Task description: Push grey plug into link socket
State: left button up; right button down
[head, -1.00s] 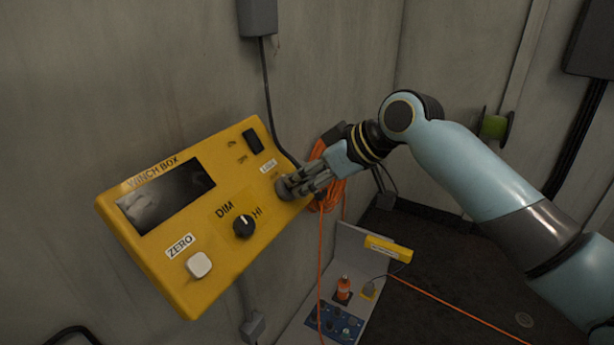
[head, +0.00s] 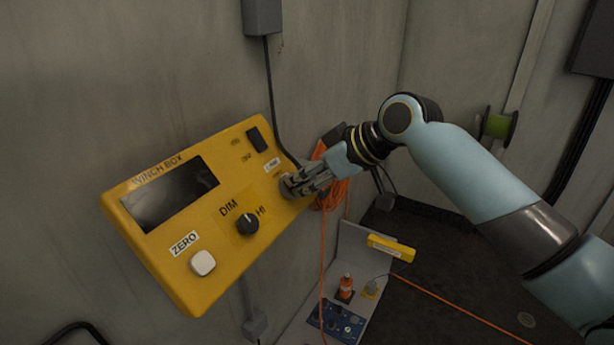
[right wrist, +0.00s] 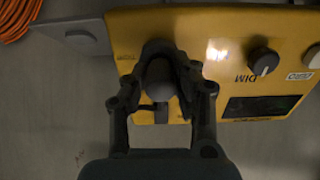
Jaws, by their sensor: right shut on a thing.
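The yellow winch box (head: 185,275) is on the wall at left, with a small LINK label (head: 272,164) near its right end. My right gripper (head: 294,186) is at the box face just below that label. It is shut on the grey plug (head: 285,187), which also shows between the fingers in the right wrist view (right wrist: 158,86). The plug appears against or very close to the panel; I cannot tell how deep it sits. The link socket is hidden behind the plug and fingers. My left gripper is not in view.
The box also carries a dark dial (head: 246,223), a white ZERO button (head: 203,263), a dark screen (head: 170,195) and a black switch (head: 256,139). An orange cable coil (head: 333,192) hangs just beyond my gripper.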

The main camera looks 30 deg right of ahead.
jog(key=c, duration=1)
grip_release()
jog(key=shift+v, duration=6)
jog(key=shift+w, duration=0.1)
